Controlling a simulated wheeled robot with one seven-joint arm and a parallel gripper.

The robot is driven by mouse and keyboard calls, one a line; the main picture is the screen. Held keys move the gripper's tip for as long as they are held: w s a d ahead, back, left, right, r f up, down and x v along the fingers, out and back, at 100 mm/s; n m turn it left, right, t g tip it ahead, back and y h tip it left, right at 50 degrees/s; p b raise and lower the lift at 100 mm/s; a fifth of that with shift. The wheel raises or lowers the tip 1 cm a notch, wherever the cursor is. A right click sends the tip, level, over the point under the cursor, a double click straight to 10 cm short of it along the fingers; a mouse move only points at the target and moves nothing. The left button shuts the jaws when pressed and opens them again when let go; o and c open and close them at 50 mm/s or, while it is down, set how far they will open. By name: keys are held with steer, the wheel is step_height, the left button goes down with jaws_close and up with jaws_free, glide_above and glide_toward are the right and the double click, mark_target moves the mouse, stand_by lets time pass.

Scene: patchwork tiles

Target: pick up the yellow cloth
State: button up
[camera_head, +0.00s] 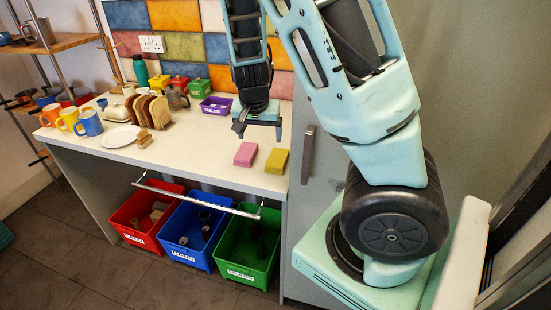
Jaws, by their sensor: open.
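A small yellow block-shaped piece (276,161), which looks like the yellow cloth, lies flat near the front right edge of the white counter (200,160). A similar pink piece (245,154) lies just to its left, with a narrow gap between them. My gripper (259,132) points down, with its two fingers spread and nothing between them. In the picture it is just above and behind the two pieces, apart from both. Its exact height over the counter is hard to tell.
A purple tray (216,105) stands left of my gripper. A plate (120,137), a bread rack (149,108) and several mugs (88,124) stand farther left. A rail (195,197) runs below the counter's front, above red, blue and green crates (246,247). Counter left of the pink piece is clear.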

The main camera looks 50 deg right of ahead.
steer(key=m+h, duration=0.1)
glide_toward(277, 157)
steer(key=shift+b+x, duration=1)
steer(key=shift+x, duration=3.45)
steer(key=c, duration=1.1)
